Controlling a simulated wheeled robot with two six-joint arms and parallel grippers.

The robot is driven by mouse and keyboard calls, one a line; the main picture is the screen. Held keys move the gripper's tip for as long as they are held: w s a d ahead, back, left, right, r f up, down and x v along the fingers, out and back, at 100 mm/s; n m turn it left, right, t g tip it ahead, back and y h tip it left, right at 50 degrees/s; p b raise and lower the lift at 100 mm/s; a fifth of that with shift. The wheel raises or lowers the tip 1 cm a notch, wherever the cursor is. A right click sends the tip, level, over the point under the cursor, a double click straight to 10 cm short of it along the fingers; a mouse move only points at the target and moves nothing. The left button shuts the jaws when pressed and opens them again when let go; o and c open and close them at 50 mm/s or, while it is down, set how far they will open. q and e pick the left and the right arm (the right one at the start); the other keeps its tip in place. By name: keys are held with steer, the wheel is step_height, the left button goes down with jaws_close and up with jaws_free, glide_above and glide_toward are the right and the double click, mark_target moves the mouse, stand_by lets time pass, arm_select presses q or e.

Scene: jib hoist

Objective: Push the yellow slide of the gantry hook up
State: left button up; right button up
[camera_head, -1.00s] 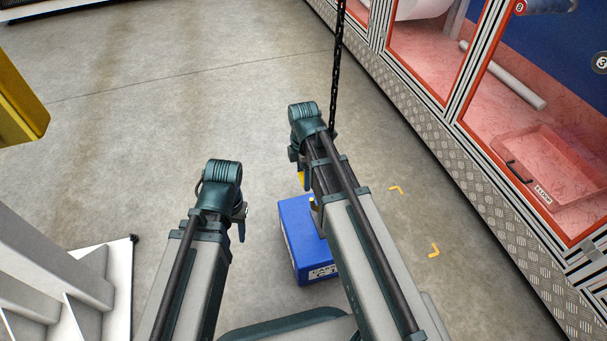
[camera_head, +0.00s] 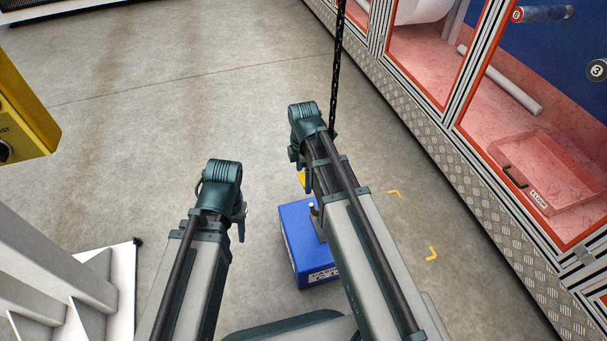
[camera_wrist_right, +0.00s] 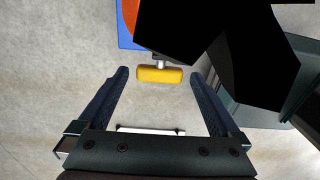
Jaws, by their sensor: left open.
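The yellow slide (camera_wrist_right: 160,75) shows in the right wrist view as a short rounded bar on a pale stem. My right gripper (camera_wrist_right: 160,76) is open, with one fingertip on each side of the slide and a gap to both. A black shape (camera_wrist_right: 215,40), perhaps the hook, is beside it. In the head view a small yellow piece (camera_head: 302,179), probably the slide, shows beside my right wrist; my arm hides most of the hook. The black chain (camera_head: 337,70) hangs behind that arm. My left gripper (camera_head: 241,222) is open and apart from everything, mostly hidden by its wrist.
A blue box (camera_head: 300,245) with a gold peg stands on the floor below my right arm. A yellow cabinet (camera_head: 25,115) and white steps (camera_head: 105,290) are at left. A red-framed glazed bench (camera_head: 480,130) runs along the right. The floor ahead is clear.

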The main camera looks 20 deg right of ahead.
arm_select(q)
steer(key=shift+r, duration=0.15)
arm_select(e)
steer(key=shift+r, duration=0.15)
arm_select(q)
step_height(320, 180, up, 14)
steer(key=p, duration=1.3)
steer(key=shift+d+f+p, duration=0.15)
steer(key=shift+f+p, duration=0.1)
steer(key=shift+p, duration=0.1)
arm_select(e)
step_height(320, 180, up, 14)
steer(key=shift+f, duration=0.25)
